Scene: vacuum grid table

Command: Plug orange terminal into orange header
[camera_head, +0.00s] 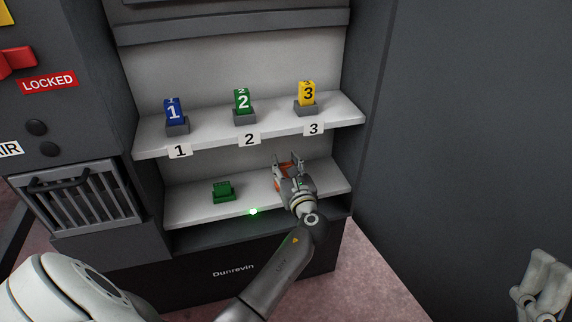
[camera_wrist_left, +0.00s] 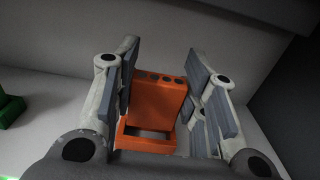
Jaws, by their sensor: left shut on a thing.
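My left gripper (camera_head: 288,166) is over the right part of the lower shelf, its fingers closed around an orange part (camera_head: 282,184). In the left wrist view the orange terminal (camera_wrist_left: 161,98) stands between the two finger pads, with a row of round holes along its top edge. Below it is an orange rim with an open recess (camera_wrist_left: 147,144), which looks like the orange header. I cannot tell whether the two are joined or only close together. My right gripper (camera_head: 538,290) is at the lower right edge, away from the shelves.
A green connector (camera_head: 223,191) sits on the lower shelf (camera_head: 195,212), left of my gripper. The upper shelf (camera_head: 210,132) holds blue (camera_head: 174,111), green (camera_head: 242,102) and yellow (camera_head: 307,94) numbered blocks on grey bases. The cabinet's side wall is close on the right.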

